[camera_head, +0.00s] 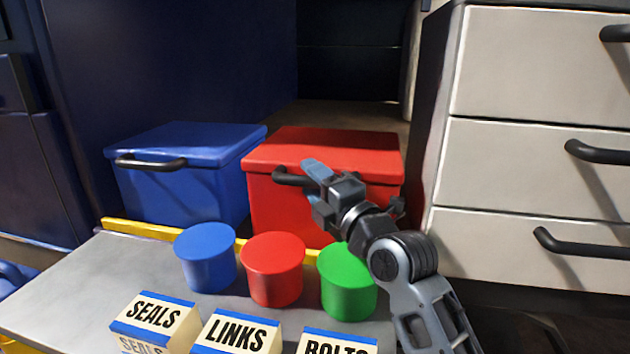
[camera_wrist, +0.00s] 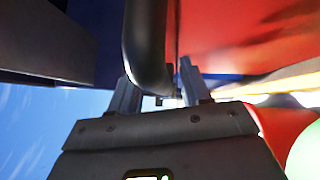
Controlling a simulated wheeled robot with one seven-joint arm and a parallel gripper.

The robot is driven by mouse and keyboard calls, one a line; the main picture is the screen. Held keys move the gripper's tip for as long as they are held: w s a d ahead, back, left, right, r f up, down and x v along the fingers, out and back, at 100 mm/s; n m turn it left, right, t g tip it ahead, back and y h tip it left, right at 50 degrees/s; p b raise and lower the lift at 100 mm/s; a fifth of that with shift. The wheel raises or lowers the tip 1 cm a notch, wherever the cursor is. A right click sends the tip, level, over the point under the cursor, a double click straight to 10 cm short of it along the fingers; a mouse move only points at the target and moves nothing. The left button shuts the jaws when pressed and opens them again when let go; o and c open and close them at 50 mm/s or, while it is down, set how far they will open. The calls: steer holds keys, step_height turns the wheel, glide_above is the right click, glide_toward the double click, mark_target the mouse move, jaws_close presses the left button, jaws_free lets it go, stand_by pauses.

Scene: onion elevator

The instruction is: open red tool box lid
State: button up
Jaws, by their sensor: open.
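The red tool box (camera_head: 285,212) stands at the back of the bench with its lid (camera_head: 330,145) closed. Its black handle (camera_head: 287,180) is on the front near the lid's edge, and its right part is hidden behind my gripper. My gripper (camera_head: 314,170) is at the front of the box by the handle. In the wrist view, the dark handle bar (camera_wrist: 146,45) comes down between the two open fingers (camera_wrist: 158,82). The red box surface (camera_wrist: 235,35) is close on the right there. I cannot tell whether either finger touches the handle.
A closed blue box (camera_head: 185,170) stands to the left. Blue (camera_head: 207,258), red (camera_head: 273,270) and green (camera_head: 345,285) cylinders stand in front, the green one close to my arm. Labelled blocks (camera_head: 235,335) are nearer. A white drawer cabinet (camera_head: 530,180) bounds the right.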

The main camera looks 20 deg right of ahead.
steer(key=shift+c, duration=0.3)
jaws_close()
